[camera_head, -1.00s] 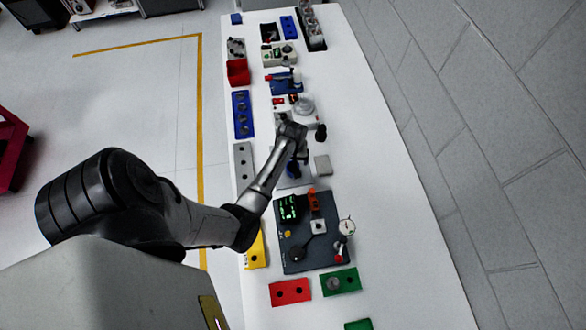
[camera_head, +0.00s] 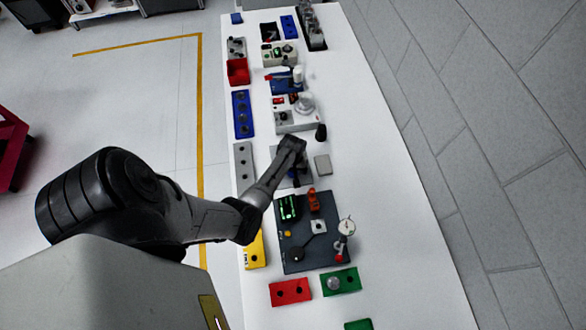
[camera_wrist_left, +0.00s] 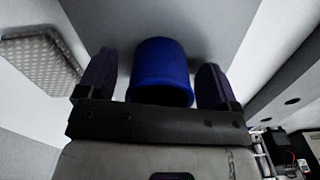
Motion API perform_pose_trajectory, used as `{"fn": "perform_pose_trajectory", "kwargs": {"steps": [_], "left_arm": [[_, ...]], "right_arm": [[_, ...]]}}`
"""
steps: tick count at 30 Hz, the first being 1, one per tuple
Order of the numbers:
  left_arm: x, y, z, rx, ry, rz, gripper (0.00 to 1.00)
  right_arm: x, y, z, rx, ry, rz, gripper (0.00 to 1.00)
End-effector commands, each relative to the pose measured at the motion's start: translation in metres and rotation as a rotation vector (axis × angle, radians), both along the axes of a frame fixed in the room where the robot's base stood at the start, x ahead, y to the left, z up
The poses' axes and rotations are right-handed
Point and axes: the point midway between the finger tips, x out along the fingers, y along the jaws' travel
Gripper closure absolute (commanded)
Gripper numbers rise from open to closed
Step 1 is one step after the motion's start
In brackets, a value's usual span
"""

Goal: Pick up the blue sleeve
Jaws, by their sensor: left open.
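The blue sleeve (camera_wrist_left: 160,72) stands in the middle of the left wrist view, a blue cylinder with its lower rim toward the camera. The two dark fingers of my left gripper (camera_wrist_left: 155,78) are open, one on each side of it, with a visible gap on both sides. In the head view, my left gripper (camera_head: 294,174) is over a grey plate (camera_head: 305,181) near the middle of the table, and my wrist hides most of the sleeve. My right gripper is not in view.
A dark board (camera_head: 325,258) with several fixtures lies nearer on the white table. A small grey block (camera_head: 323,165) and a black knob (camera_head: 321,132) are right of the gripper. A grey strip with holes (camera_head: 243,163) is left. The table's right side is clear.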

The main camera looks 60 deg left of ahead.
Motion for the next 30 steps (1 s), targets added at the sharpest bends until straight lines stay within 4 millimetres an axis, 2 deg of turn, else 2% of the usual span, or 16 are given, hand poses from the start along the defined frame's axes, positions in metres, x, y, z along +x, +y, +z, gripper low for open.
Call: {"fn": "perform_pose_trajectory", "kwargs": {"steps": [5,21,30], "left_arm": [[0.0002,0.0001,0.0003,0.000,0.000,0.000,0.14],[0.0001,-0.0002,0.0004,0.000,0.000,0.000,0.66],[0.0002,0.0000,0.0022,-0.001,-0.001,0.000,0.67]], "right_arm": [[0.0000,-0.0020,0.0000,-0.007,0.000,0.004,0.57],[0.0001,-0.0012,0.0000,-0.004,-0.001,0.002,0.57],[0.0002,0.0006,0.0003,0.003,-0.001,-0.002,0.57]]}}
